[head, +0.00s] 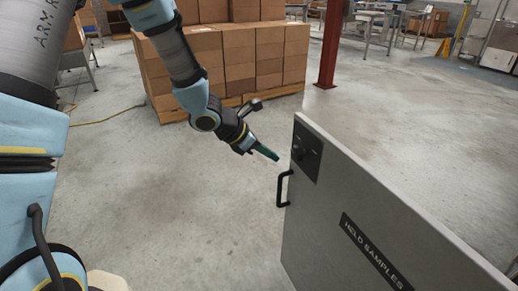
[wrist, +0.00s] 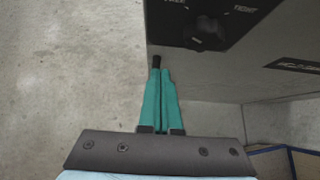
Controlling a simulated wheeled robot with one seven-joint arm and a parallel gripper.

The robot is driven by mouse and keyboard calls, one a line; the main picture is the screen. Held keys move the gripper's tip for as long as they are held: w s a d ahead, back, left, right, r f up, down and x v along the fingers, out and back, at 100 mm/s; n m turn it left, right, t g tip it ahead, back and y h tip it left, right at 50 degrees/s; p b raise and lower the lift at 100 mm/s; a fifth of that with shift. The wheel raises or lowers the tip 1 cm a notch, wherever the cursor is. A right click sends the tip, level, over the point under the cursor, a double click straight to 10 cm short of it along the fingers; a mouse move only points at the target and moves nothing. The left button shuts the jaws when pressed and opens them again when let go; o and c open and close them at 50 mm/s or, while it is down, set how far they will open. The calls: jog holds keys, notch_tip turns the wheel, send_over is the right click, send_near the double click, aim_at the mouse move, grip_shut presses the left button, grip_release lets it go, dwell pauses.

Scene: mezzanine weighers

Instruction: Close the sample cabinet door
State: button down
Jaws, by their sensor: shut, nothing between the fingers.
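The sample cabinet door (head: 340,210) is a grey panel at the right of the head view, labelled "HELD SAMPLES" (head: 372,250). It stands swung out over the floor, and the cabinet body is not clearly seen. A black bar handle (head: 281,189) is on its left edge, below a dark plate with a knob (head: 298,153). My gripper (head: 272,157) is just left of the plate and above the handle, with teal fingers shut and empty. In the wrist view the fingertips (wrist: 160,76) are beside the door (wrist: 165,60) edge; whether they touch it I cannot tell.
Stacked cardboard boxes (head: 225,60) on a pallet stand behind my arm. A red post (head: 329,45) rises at the back. Tables (head: 385,25) are farther off. The concrete floor left of the door is clear. A yellow cable (head: 105,117) lies at the left.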

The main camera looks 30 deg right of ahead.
jog(key=p, duration=0.1)
send_over(285, 174)
jog(key=shift+f, duration=0.55)
